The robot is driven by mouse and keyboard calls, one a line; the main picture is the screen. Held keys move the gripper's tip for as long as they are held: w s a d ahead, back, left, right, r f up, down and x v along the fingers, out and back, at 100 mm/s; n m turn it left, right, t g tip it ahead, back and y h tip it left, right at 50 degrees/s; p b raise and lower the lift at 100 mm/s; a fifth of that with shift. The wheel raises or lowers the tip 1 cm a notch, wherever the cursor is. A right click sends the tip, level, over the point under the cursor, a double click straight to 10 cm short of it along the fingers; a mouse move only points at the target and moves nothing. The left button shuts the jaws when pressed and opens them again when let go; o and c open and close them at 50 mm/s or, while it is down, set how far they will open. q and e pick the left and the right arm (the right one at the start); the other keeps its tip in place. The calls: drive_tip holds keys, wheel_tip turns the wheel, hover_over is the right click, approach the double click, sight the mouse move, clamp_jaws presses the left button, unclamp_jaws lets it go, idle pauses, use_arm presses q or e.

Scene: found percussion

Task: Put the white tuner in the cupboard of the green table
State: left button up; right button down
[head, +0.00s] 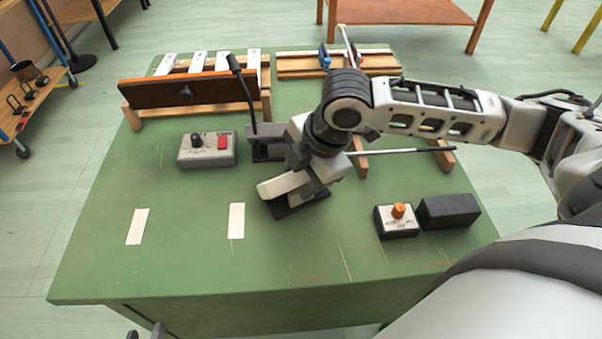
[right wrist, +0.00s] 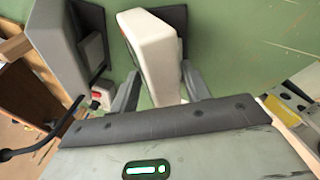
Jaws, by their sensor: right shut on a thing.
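The white tuner (head: 281,185) is a small pale block with a dark side, held just over the green table (head: 190,265). My right gripper (head: 296,183) is shut on it. In the right wrist view the tuner (right wrist: 150,45) sits between the two fingers of the right gripper (right wrist: 160,88). I cannot tell whether it touches the tabletop. Only small dark parts of my left gripper (head: 147,333) show at the bottom edge, in front of the table, and its opening is unclear. The cupboard's inside is hidden below the tabletop.
A grey box with a microphone (head: 265,150) stands close behind the right gripper. A grey switch box (head: 207,150) is left of it. An orange-knob box (head: 397,221) and a black box (head: 448,211) stand front right. The front left has flat white strips (head: 137,227) and free room.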

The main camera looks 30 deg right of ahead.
drive_tip(key=c, duration=0.7)
unclamp_jaws()
drive_tip(key=shift+o, duration=0.2)
